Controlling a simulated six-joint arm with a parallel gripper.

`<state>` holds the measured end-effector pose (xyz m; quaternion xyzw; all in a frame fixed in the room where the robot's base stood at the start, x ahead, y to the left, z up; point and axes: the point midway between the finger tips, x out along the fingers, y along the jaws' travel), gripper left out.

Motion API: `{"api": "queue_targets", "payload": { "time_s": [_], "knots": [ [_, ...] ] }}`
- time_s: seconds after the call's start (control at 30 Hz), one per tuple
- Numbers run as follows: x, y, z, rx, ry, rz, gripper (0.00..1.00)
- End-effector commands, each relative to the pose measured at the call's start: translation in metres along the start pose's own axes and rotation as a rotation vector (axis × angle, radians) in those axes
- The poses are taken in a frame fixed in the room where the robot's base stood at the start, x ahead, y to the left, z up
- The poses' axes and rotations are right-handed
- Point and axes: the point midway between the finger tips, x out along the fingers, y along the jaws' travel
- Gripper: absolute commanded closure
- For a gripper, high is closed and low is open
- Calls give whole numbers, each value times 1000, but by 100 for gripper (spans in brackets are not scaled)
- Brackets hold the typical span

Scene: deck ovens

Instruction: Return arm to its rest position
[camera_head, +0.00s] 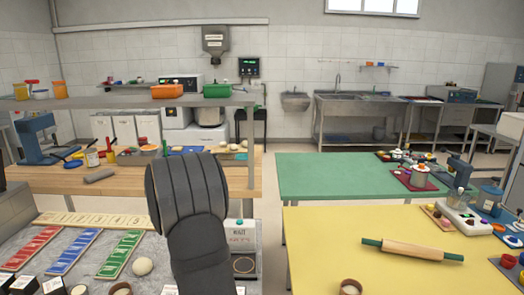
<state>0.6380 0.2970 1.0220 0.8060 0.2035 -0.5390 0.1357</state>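My arm (198,235) rises from the bottom edge, left of the middle, as a dark grey, ribbed, rounded link. It stands in front of the grey worktop and hides part of it. I cannot make out my gripper or its fingers in this view, so whether it is open or holds anything does not show.
A pale dough ball (142,267) and red, blue and green strips lie left of my arm; a scale (243,240) stands close right. A rolling pin (412,250) lies on the yellow table (330,235). The green table (325,175) is largely clear.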

Motion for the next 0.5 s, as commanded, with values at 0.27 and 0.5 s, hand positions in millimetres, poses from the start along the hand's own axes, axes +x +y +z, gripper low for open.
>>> {"api": "queue_targets", "payload": {
  "time_s": [0.27,0.5],
  "knots": [
    [-2,58,5,73,0,30,30],
    [-5,105,12,133,0,54,30]
  ]
}}
